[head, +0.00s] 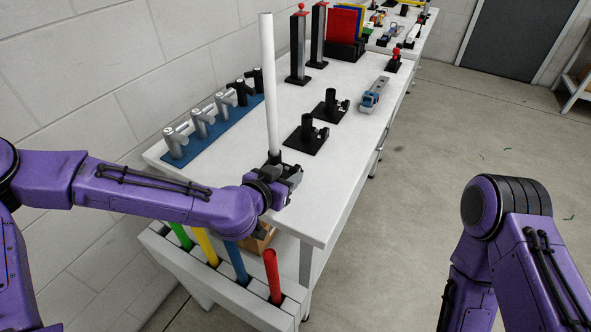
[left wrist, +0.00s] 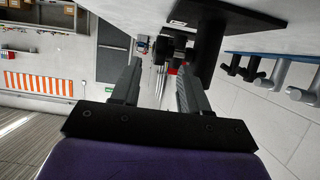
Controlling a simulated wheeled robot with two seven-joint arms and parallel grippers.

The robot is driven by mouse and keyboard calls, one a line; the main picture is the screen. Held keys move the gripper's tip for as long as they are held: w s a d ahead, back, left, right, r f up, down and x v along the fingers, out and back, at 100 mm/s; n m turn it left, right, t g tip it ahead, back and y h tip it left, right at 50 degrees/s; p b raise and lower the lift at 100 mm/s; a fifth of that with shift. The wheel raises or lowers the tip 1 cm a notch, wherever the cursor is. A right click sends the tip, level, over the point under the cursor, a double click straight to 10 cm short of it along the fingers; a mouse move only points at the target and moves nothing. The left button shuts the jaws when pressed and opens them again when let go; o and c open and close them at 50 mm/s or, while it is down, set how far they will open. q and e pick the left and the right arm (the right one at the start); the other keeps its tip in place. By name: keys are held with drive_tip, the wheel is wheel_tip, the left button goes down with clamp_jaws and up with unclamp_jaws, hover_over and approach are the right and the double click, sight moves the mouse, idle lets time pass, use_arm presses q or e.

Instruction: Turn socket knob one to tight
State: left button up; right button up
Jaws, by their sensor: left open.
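A tall white rod (head: 268,85) stands upright in a black socket (head: 274,157) near the front of the white table; my left gripper hides most of this socket. My left gripper (head: 290,176) is at the socket's near side, with its fingers apart. In the left wrist view my open fingers (left wrist: 157,78) point toward a dark round knob (left wrist: 176,48) beside a black base plate (left wrist: 232,18). The knob appears beyond the fingertips; I cannot tell whether they touch it. My right gripper is out of view.
Two more black sockets (head: 306,136) (head: 331,106) stand farther along the table (head: 220,178). A blue rack (head: 185,150) with grey and black pieces lies at left. A toy truck (head: 374,94) is at right. Coloured tubes (head: 272,275) stand in a front holder.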

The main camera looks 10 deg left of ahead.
sight(295, 167)
use_arm(q)
drive_tip(key=x, duration=0.5)
drive_tip(key=shift+w+d+f, duration=0.15)
drive_tip(key=shift+w, duration=0.1)
clamp_jaws()
drive_tip(key=r+g+p, duration=0.1)
drive_tip(key=p, duration=0.5)
drive_tip(key=shift+r+p, duration=0.2)
drive_tip(key=shift+p, duration=0.2)
drive_tip(key=g+p, duration=0.1)
drive_tip(key=p, duration=0.2)
drive_tip(key=g+y+p, duration=0.1)
drive_tip(key=p, duration=0.3)
drive_tip(key=shift+w+f+g, duration=0.1)
drive_tip(key=shift+f+g, duration=0.2)
drive_tip(key=shift+f, duration=0.05)
drive_tip(key=shift+f+p, duration=0.15)
drive_tip(key=shift+p, duration=0.25)
drive_tip(key=shift+f+g, duration=0.25)
drive_tip(key=shift+g, duration=0.05)
drive_tip(key=shift+y, duration=0.3)
